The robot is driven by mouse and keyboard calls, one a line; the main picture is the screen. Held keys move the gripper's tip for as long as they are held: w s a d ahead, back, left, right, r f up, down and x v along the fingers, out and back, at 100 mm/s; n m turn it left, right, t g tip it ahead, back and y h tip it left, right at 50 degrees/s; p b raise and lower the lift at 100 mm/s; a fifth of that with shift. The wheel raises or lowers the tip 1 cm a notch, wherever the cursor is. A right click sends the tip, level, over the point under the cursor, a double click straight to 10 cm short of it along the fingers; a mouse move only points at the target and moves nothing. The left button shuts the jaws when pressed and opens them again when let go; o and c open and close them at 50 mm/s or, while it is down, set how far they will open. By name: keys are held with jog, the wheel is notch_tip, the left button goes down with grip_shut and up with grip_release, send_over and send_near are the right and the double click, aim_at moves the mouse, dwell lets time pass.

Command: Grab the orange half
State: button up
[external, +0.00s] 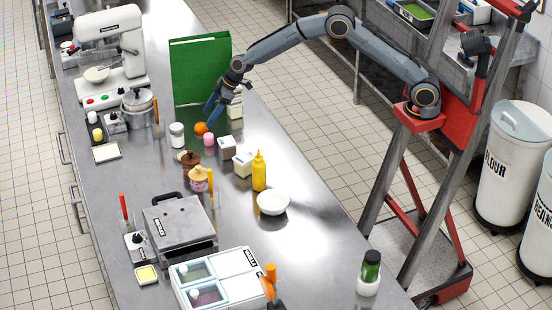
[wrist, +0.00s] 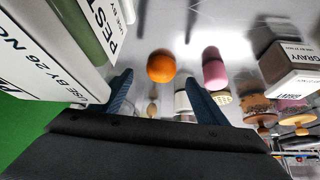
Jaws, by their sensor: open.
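The orange half (external: 201,128) is a small orange ball shape on the steel counter, just below my gripper in the external view. In the wrist view the orange half (wrist: 161,66) lies ahead of the fingers, between their lines, its cut face not showing. My gripper (external: 213,110) points down beside the green folder. In the wrist view my gripper (wrist: 162,98) has its two blue fingers wide apart with nothing between them at the tips. The orange half appears clear of both fingers.
A pink cylinder (wrist: 214,68) stands close right of the orange half. A white PESTO container (wrist: 62,40) is close on the left. The green folder (external: 199,68) stands behind my gripper. A white jar (external: 177,135), a GRAVY box (wrist: 292,68) and a yellow bottle (external: 259,171) stand nearby.

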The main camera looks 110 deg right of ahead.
aim_at(204, 124)
jog(key=shift+p+x, duration=0.95)
jog(key=shift+x, duration=1.35)
jog(key=shift+r, duration=0.1)
jog(key=c, duration=1.2)
jog(key=shift+o, duration=0.2)
